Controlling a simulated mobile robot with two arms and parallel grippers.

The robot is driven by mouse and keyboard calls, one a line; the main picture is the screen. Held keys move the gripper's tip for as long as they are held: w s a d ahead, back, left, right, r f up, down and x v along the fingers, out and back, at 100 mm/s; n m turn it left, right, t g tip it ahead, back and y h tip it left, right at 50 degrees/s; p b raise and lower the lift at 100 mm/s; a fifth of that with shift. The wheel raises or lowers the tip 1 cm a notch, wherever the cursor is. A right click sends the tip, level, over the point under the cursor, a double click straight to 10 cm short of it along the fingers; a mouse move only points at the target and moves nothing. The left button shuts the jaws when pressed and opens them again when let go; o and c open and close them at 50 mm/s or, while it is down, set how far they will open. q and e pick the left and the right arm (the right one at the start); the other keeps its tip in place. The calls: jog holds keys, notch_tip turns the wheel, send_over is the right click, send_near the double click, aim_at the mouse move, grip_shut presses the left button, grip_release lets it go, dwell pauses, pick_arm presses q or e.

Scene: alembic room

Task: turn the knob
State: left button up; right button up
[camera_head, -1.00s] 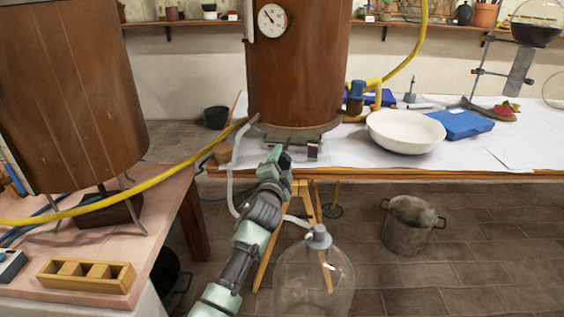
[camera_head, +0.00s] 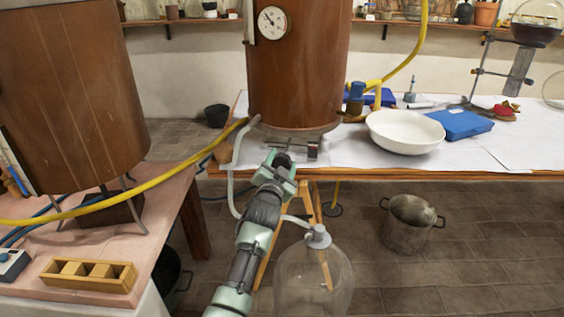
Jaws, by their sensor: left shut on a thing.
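A tall brown copper-coloured vessel (camera_head: 297,75) with a round white dial stands on a burner base at the front of the white-covered table. My left gripper (camera_head: 281,158) is at the front edge of this base, low under the vessel. Its jaws are shut on a small part there, which I take to be the knob; the jaws hide most of it. A thin dark stem shows just behind the fingertips. A small metal block (camera_head: 312,151) sits just right of the gripper. My right gripper is not in view.
A yellow hose (camera_head: 150,181) crosses on the left. A large glass jar (camera_head: 313,280) stands below, beside my left arm. A white bowl (camera_head: 405,132) and a blue box (camera_head: 460,124) are on the table to the right. A metal pot (camera_head: 409,224) is on the floor.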

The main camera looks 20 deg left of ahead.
pick_arm(q)
jog(key=shift+f, duration=0.15)
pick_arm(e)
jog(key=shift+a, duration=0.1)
pick_arm(q)
jog(key=o, duration=1.4)
jog(key=shift+c, duration=0.2)
jog(key=shift+s, duration=0.25)
jog(key=s+p, duration=0.1)
jog(key=s, duration=0.6)
jog(key=shift+s+d, duration=0.15)
jog(key=shift+d, duration=0.3)
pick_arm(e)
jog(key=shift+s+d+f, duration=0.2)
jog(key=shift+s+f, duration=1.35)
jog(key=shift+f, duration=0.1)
